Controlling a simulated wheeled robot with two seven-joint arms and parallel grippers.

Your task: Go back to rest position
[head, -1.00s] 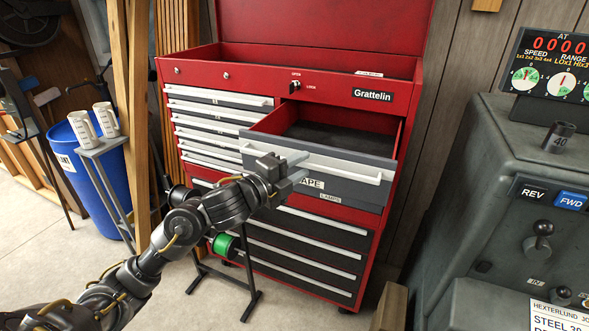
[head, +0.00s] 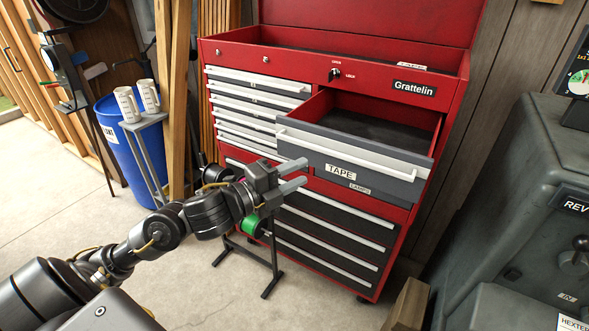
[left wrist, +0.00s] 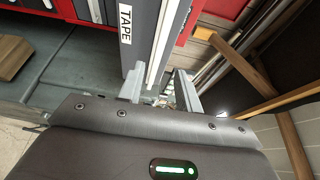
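My left gripper (head: 296,177) is in front of the red tool chest (head: 270,40), just left of and below the front of the open TAPE drawer (head: 350,158). Its two fingers stand apart with nothing between them. In the left wrist view the fingers (left wrist: 158,92) are also spread and empty. The drawer front with its white handle (left wrist: 168,40) lies beyond them, apart from the fingers as far as I can tell. The drawer is pulled out and its visible inside is dark and empty. My right gripper is in neither view.
A grey machine (head: 530,190) stands close on the right. A blue barrel (head: 125,150) and a small stand with two white mugs (head: 148,95) are at left. A green spool (head: 250,224) on a black stand is just below my left gripper. Bare floor lies at lower left.

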